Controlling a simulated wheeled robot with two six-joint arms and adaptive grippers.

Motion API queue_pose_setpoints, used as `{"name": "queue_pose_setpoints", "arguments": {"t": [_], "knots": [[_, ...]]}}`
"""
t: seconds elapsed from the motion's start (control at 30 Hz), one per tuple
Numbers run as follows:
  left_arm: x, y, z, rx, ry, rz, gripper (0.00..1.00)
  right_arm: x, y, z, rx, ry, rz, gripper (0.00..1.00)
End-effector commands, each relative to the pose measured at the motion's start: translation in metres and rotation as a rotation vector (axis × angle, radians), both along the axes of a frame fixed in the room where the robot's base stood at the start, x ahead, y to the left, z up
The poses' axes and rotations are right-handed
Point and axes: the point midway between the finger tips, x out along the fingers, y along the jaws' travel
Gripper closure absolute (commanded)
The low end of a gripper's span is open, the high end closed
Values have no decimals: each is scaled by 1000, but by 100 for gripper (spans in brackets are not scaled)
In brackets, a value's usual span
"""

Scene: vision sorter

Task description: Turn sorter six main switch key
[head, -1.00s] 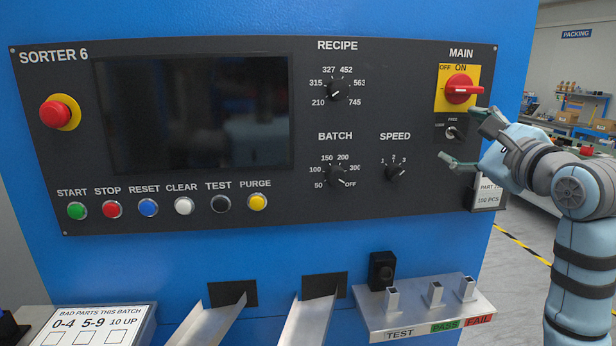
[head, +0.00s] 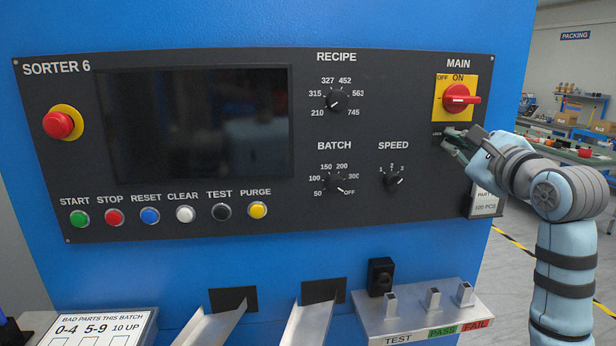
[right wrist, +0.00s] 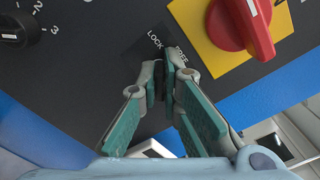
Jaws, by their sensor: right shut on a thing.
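The SORTER 6 panel (head: 330,230) fills the middle of the head view. The red MAIN rotary switch (head: 461,98) sits on a yellow plate at its upper right, and also shows in the right wrist view (right wrist: 240,20). Just below it is the small key switch with a LOCK label (right wrist: 154,42). My right gripper (head: 452,138) is at this switch, its fingers shut on the key. In the right wrist view the fingertips (right wrist: 161,84) meet around the key, which they mostly hide. The key's angle cannot be told. My left gripper is not in view.
The SPEED dial (head: 393,180) lies left of my right gripper, and a parts card holder (head: 485,203) hangs below it. A shelf with TEST, PASS and FAIL posts (head: 420,310) juts out lower down.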

Motion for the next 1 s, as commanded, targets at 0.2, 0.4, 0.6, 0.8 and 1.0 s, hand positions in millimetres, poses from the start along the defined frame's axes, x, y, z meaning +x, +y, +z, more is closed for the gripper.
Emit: {"name": "queue_pose_setpoints", "arguments": {"t": [0.2,0.4,0.6,0.8,1.0], "knots": [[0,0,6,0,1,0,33,0,0,2,-66,-9,-1,100],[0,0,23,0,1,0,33,0,0,3,-302,-40,0,100],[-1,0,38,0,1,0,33,0,0,4,-530,-73,-1,100],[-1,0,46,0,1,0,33,0,0,2,-681,-96,-2,100],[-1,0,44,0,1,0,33,0,0,1,-691,-99,-2,100]]}}
